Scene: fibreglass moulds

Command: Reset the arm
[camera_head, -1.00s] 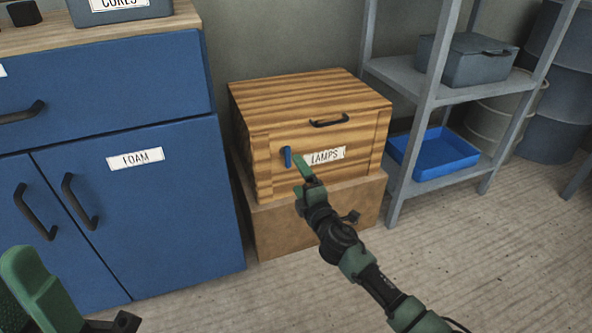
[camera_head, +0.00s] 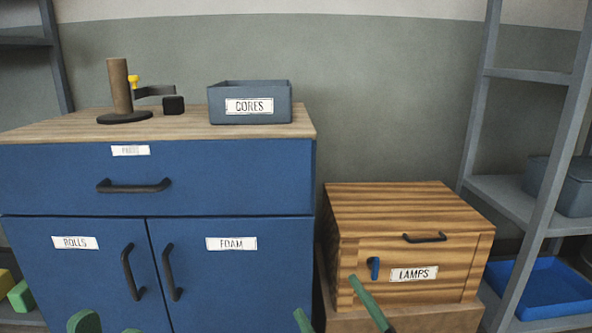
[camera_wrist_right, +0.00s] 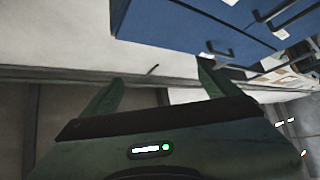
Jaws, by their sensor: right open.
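My right gripper (camera_head: 327,297) shows at the bottom of the head view, in front of the wooden LAMPS box (camera_head: 418,212). Its two green fingers are apart. In the right wrist view the gripper (camera_wrist_right: 160,72) is open with nothing between its fingers. The box is closed, with a black handle (camera_head: 425,238) and a blue latch (camera_head: 374,268) on its front. Green parts of my left arm (camera_head: 84,322) just show at the bottom left edge; whether that gripper is open is hidden.
A blue cabinet (camera_head: 205,177) stands left of the box, its drawer and doors shut. On its top are a grey CORES bin (camera_head: 250,104) and a brown post on a dark base (camera_head: 121,90). A grey shelf rack (camera_head: 501,194) with a blue tray (camera_head: 545,289) stands at right.

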